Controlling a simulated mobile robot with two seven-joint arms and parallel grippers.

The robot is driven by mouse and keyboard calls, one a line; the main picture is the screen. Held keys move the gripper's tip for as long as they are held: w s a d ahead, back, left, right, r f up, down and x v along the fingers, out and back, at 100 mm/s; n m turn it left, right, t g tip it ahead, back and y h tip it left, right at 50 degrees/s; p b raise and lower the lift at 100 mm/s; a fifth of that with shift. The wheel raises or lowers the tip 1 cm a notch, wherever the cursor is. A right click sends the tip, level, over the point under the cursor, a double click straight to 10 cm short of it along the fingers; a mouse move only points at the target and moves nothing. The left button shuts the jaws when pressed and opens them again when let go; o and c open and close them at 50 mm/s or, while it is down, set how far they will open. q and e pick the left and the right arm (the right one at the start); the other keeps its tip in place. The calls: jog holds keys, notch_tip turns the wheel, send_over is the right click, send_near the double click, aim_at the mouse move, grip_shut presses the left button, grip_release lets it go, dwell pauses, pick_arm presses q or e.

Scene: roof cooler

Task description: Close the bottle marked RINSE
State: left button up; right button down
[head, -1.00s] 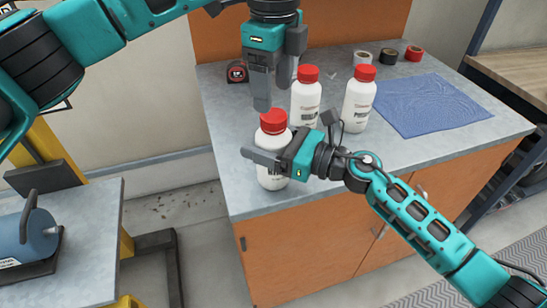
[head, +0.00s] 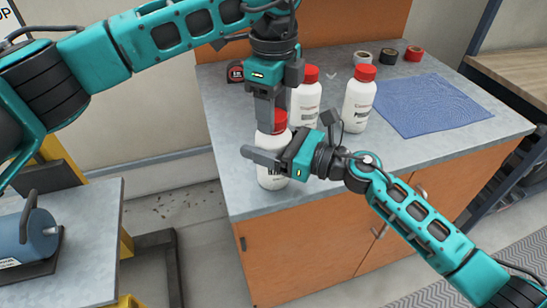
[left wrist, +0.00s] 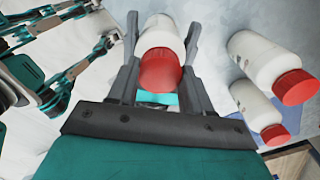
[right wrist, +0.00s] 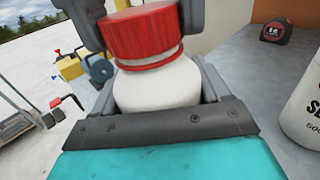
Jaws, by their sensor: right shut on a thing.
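A white bottle with a red cap (head: 270,180) stands upright at the near left corner of the counter. Its label is mostly hidden, so I cannot read its marking. My right gripper (head: 268,158) is shut on its body; the right wrist view shows the bottle's shoulder (right wrist: 160,88) between the fingers. The red cap (right wrist: 143,32) sits on the neck, with a ring below it. My left gripper (head: 272,120) points down from above with its fingers on either side of the cap. The left wrist view shows the cap (left wrist: 160,70) between these open fingers, with gaps beside it.
Two more white bottles with red caps stand close behind, one at the middle (head: 305,105) and one to the right (head: 358,105); their labels are not readable. A blue mat (head: 430,105), tape rolls (head: 387,56) and a tape measure (head: 236,72) lie on the counter (head: 410,155).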

pick_arm(q)
jog(key=c, duration=0.6)
jog(key=shift+o, duration=0.2)
jog(key=m, duration=0.3)
jog(key=shift+m, duration=0.4)
jog(key=m, duration=0.3)
jog(key=shift+m, duration=0.4)
jog(key=m, duration=0.5)
jog(key=shift+m, duration=0.3)
jog(key=m, duration=1.4)
jog(key=shift+m, duration=0.3)
jog(key=m, duration=0.9)
jog(key=shift+m, duration=0.3)
jog(key=o, duration=1.2)
jog(key=shift+f, duration=0.1)
jog(key=shift+o, duration=0.2)
notch_tip(320, 180, up, 12)
